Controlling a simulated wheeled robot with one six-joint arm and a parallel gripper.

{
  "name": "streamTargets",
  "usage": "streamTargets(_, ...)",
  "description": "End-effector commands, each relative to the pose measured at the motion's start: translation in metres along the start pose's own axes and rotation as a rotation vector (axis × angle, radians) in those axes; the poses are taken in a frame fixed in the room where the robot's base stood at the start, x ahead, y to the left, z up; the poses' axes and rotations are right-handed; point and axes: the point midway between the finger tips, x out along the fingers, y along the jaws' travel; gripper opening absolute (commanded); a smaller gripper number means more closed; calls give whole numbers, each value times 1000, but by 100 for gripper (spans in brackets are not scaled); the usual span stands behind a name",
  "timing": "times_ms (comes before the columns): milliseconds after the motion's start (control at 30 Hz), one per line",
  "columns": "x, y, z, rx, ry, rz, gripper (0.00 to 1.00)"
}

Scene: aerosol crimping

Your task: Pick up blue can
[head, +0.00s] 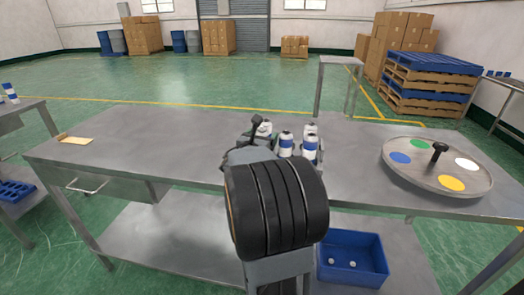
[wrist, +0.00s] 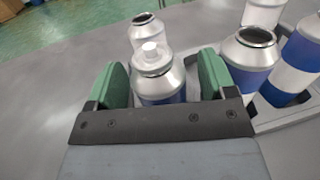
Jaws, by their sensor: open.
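In the wrist view my gripper (wrist: 164,76) is open, with one green pad on each side of a silver can with a blue band and a white valve on top (wrist: 159,88). The can stands upright between the pads; its lower part is hidden by my gripper. Small gaps seem to show beside it, but contact is hard to tell. Open-topped cans with blue bands stand to the right (wrist: 251,60), and a pale silver can (wrist: 146,30) stands behind. In the head view several white-and-blue cans (head: 286,146) are grouped beyond my arm, which hides most of the gripper.
The cans stand on a grey metal table (head: 130,140). A round turntable (head: 438,180) with blue, green, white and yellow discs and a black knob is at right. A blue bin (head: 352,248) sits on the lower shelf. The table's left half is mostly clear.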

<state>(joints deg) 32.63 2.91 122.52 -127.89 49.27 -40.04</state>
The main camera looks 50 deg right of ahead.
Motion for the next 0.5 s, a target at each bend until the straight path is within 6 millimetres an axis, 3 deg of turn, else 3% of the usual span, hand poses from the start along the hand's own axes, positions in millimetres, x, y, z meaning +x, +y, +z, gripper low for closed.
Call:
streamTargets(200, 0, 0, 0, 0, 1, 1, 77)
streamTargets(500, 0, 0, 0, 0, 1, 0, 48)
